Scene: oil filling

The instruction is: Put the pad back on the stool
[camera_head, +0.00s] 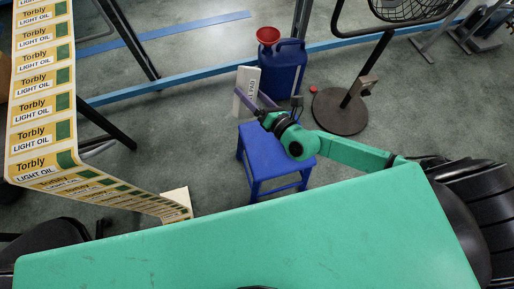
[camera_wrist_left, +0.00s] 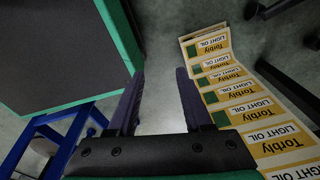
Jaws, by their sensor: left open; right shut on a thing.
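The pad looks like a thin white panel (camera_head: 248,80) with dark lettering, upright and tilted, just behind the blue stool (camera_head: 265,150) in the head view. My right gripper (camera_head: 254,100) is shut on the pad at the stool's back left, above the floor. The stool's flat top is bare apart from my arm passing over it. My left gripper (camera_wrist_left: 160,95) is open and empty in the left wrist view, with grey floor between its fingers.
A blue oil can (camera_head: 283,72) with a red funnel (camera_head: 268,35) stands behind the pad. A fan's round base (camera_head: 340,112) is to the right. A long strip of yellow oil labels (camera_head: 42,90) hangs at left. Floor left of the stool is mostly clear.

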